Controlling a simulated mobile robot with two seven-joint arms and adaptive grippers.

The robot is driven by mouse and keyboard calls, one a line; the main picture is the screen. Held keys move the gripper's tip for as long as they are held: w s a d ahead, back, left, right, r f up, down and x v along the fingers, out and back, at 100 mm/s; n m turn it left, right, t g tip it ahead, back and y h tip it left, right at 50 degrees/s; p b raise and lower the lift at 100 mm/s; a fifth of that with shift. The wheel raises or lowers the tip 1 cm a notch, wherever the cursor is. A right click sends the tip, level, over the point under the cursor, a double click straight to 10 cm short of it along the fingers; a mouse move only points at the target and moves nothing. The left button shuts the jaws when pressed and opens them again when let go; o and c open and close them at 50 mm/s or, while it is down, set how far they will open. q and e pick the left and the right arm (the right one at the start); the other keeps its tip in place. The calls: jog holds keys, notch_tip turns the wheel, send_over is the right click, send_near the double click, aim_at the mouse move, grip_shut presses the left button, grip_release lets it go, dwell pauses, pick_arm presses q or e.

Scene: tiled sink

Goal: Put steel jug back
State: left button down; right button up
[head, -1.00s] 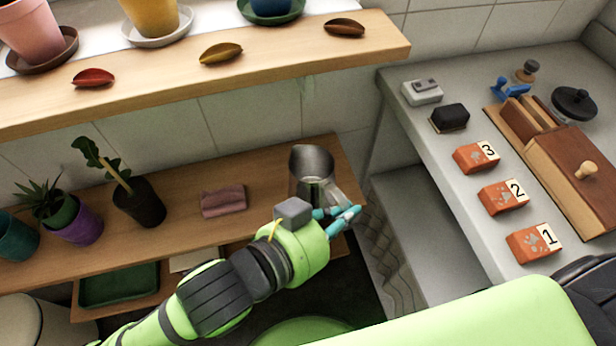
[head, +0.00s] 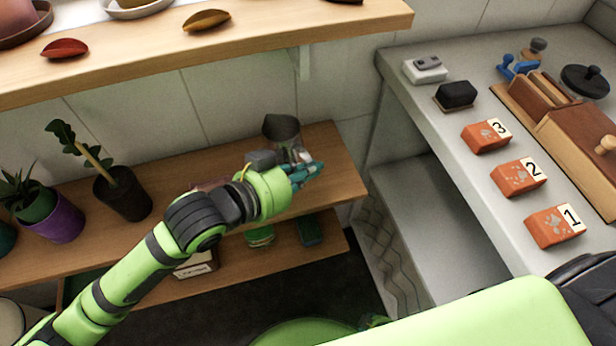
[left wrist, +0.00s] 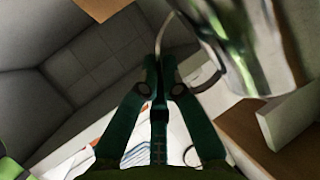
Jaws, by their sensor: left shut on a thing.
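The steel jug (head: 281,129) is a grey metal pitcher, seen in the head view at the right part of the middle wooden shelf (head: 340,165). Its lower part is hidden behind my left gripper (head: 306,173), so I cannot tell whether it rests on the shelf. In the left wrist view the shiny jug body (left wrist: 248,40) fills the upper right, and its thin curved handle runs at the fingertips. My left gripper (left wrist: 158,72) is shut on the handle. My right gripper is not in view.
An upper shelf (head: 300,28) overhangs at the back. Potted plants (head: 122,192) stand left on the middle shelf. A lower shelf (head: 335,245) holds small items. On the right counter (head: 440,130) are orange numbered packets (head: 519,178), a black block (head: 456,95) and a wooden box (head: 575,130).

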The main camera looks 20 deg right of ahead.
pick_arm(q)
notch_tip(320, 180, down, 2)
jog(key=shift+f, duration=0.25)
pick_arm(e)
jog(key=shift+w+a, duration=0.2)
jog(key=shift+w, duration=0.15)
pick_arm(q)
jog(key=c, duration=1.4)
grip_release()
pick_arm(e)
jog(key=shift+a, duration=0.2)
pick_arm(q)
jog(key=shift+a, duration=0.1)
jog(key=v, duration=1.2)
jog(key=shift+s, duration=0.1)
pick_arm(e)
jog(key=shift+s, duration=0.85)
